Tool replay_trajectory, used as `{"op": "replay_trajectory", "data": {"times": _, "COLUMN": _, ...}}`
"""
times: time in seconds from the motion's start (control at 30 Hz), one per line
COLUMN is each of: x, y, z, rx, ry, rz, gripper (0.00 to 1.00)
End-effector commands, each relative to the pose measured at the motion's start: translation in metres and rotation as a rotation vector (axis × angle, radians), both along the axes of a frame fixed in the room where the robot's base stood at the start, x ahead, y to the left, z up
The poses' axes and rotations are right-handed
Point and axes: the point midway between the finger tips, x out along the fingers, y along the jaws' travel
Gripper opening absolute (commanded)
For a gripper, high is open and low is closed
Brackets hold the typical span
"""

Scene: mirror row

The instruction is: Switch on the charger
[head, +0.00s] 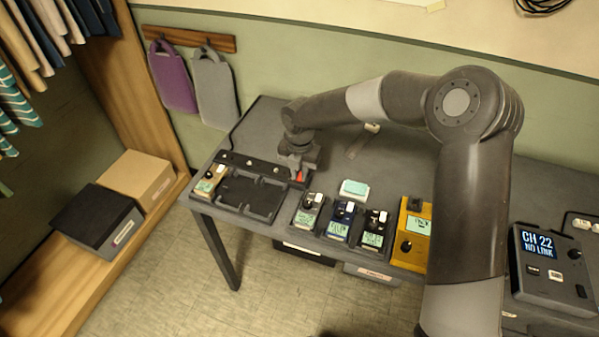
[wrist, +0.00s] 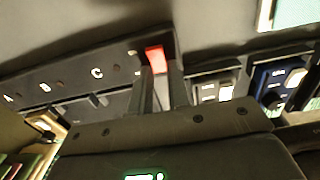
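The charger (head: 250,194) is a dark tray at the left end of the table, with a raised back strip marked with letters in the wrist view (wrist: 60,82). One beige pack (head: 208,181) sits in its leftmost bay; the bays beside it look empty. A red switch (wrist: 155,60) is at the right end of the strip, and it also shows in the head view (head: 299,178). My gripper (wrist: 163,75) points at the switch from close by. Its two fingers are a little apart with nothing held between them. The left fingertip overlaps the switch's lower edge; I cannot tell whether it touches.
Right of the charger stand a grey pack (head: 308,211), a blue pack (head: 341,219) and a black pack (head: 374,231). A pale teal-topped block (head: 354,190) lies behind them. A yellow unit (head: 411,238) and a box reading "CH 22 NO LINK" (head: 551,270) are farther right.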

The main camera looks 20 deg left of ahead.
Motion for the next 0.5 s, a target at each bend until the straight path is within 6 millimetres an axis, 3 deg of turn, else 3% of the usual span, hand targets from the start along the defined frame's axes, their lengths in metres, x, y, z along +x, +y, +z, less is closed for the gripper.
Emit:
{"op": "replay_trajectory", "data": {"times": 0.17, "x": 0.0001, "y": 0.0002, "z": 0.0002, "rx": 0.000, "ry": 0.000, "rz": 0.000, "gripper": 0.00}}
{"op": "replay_trajectory", "data": {"times": 0.5, "x": 0.0050, "y": 0.0005, "z": -0.0001, "rx": 0.002, "ry": 0.111, "rz": -0.005, "gripper": 0.00}}
